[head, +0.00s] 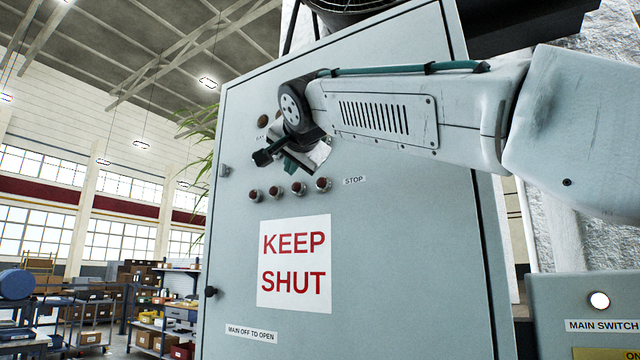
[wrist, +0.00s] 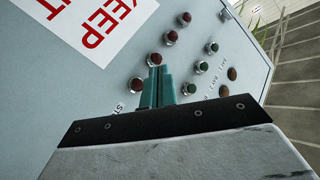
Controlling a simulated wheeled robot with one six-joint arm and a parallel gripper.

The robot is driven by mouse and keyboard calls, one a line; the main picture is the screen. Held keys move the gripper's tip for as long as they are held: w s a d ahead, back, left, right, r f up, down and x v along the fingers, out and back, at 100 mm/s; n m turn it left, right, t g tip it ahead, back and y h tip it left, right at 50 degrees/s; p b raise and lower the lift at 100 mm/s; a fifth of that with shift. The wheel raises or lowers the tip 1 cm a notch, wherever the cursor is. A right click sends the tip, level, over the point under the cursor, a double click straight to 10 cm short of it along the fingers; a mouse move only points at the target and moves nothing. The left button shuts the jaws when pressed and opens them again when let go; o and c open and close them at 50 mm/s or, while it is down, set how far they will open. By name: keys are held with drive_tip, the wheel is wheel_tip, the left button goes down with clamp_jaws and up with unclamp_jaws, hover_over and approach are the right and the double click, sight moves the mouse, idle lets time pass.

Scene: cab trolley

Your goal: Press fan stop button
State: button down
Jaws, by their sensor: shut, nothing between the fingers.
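A row of red buttons runs across a pale grey cabinet door (head: 400,250), beside a STOP label (head: 354,181). In the head view the rightmost red button (head: 323,184) is nearest the label. The button labels are too small to read, so I cannot tell which is the fan's. My gripper (head: 289,165) is shut and empty, in front of the door just above the red row. In the wrist view my teal fingertips (wrist: 158,70) overlap the lower edge of the second red button (wrist: 154,59) from the STOP label; contact is unclear.
Green buttons (wrist: 200,67) form a parallel row, partly hidden by my gripper in the head view. Amber lamps (wrist: 232,73) lie beyond them. A KEEP SHUT sign (head: 294,262) is below the red row. A main switch box (head: 585,300) stands at lower right.

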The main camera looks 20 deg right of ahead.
sight(321, 183)
drive_tip(key=w+d, duration=0.5)
drive_tip(key=d, duration=0.2)
idle(0.4)
drive_tip(key=shift+w+d, duration=0.1)
drive_tip(key=shift+w, duration=0.05)
idle(1.7)
drive_tip(key=shift+w+d, duration=0.2)
drive_tip(key=shift+d, duration=0.1)
drive_tip(key=shift+w+d, duration=0.25)
drive_tip(key=shift+d, duration=0.1)
idle(0.7)
drive_tip(key=shift+a, duration=0.1)
drive_tip(key=shift+s+a, duration=0.5)
drive_tip(key=shift+a, duration=0.05)
drive_tip(key=shift+a, duration=0.1)
